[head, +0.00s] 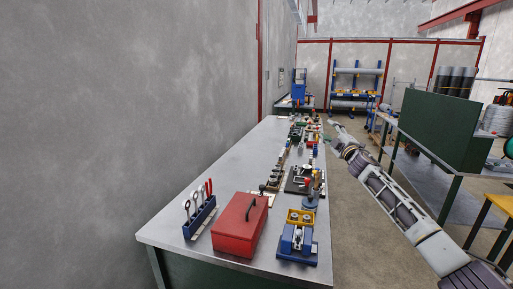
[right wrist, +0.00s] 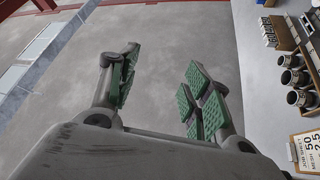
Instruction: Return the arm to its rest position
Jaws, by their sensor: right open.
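My right arm reaches in from the lower right of the head view, stretched out beside the long workbench. Its gripper (head: 335,125) is at the far end, past the bench's right edge and small in the picture. In the right wrist view the same gripper (right wrist: 161,82) is open, with its two green-padded fingers well apart and nothing between them. Bare grey floor or wall lies behind the fingers. My left gripper is not in view.
The grey workbench (head: 222,172) carries a red toolbox (head: 240,224), a blue tool rack (head: 199,217) and a blue-and-yellow fixture (head: 297,240). A dark green panel (head: 437,125) stands on the right. A job card (right wrist: 307,150) and several cups show in the right wrist view.

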